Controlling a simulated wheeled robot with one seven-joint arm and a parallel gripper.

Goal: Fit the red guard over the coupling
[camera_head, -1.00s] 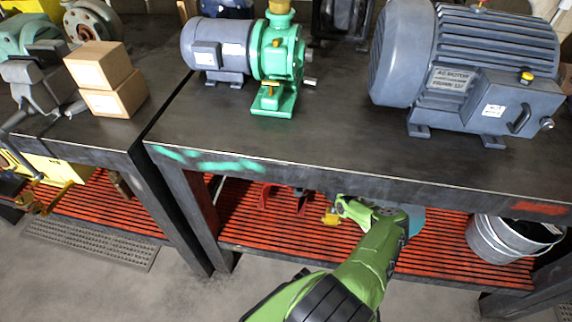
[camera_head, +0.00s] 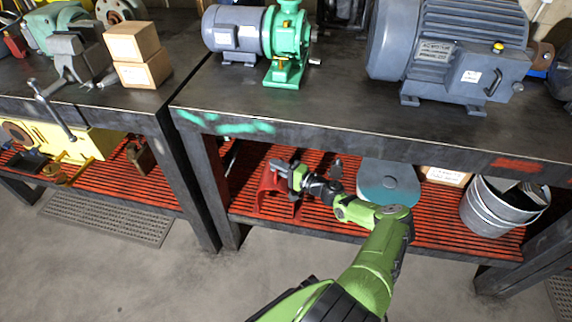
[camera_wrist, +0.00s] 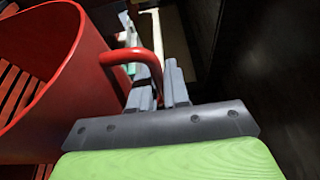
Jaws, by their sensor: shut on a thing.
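The red guard (camera_head: 268,188) is a curved, hollow shell in the lower shelf space under the bench. My gripper (camera_head: 296,176) is at its right side. In the wrist view, the guard (camera_wrist: 60,65) fills the left, with its open curved edge showing. My gripper (camera_wrist: 155,92) is shut on the guard's red loop handle (camera_wrist: 148,58). I cannot tell whether the guard touches the shelf. On the bench, a grey motor (camera_head: 233,34) stands beside a green pump (camera_head: 287,45). The coupling cannot be made out clearly.
The bench's front edge (camera_head: 360,145) lies above my gripper. A large grey motor (camera_head: 450,55) stands on the bench at right. The floor in front is clear.

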